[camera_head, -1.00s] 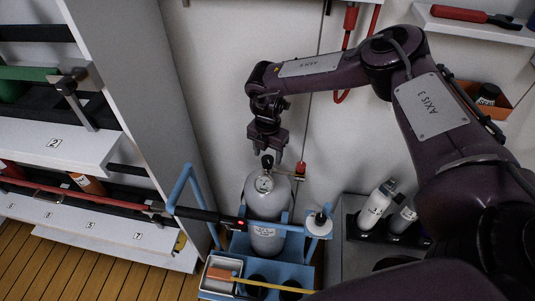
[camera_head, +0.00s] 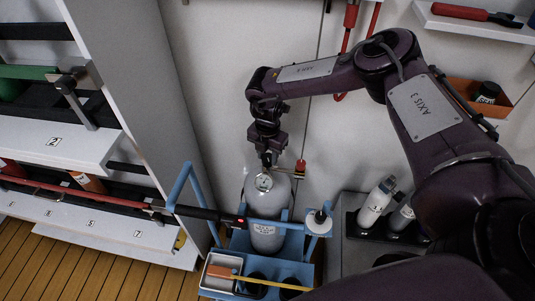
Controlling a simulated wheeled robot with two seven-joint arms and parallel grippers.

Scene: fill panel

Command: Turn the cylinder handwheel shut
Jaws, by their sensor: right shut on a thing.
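A grey gas cylinder (camera_head: 265,212) stands upright in a blue cart (camera_head: 290,243), with a label on its front. A round gauge (camera_head: 264,182) faces me at its top. My right gripper (camera_head: 266,162) points down over the cylinder's top, just behind and above the gauge. It is shut on the dark handwheel, which its fingers now mostly hide. My left gripper is not in view.
A red-topped fitting (camera_head: 299,167) sits just right of my right gripper. Shelves (camera_head: 90,145) stand at left. Several small bottles (camera_head: 377,203) stand at right.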

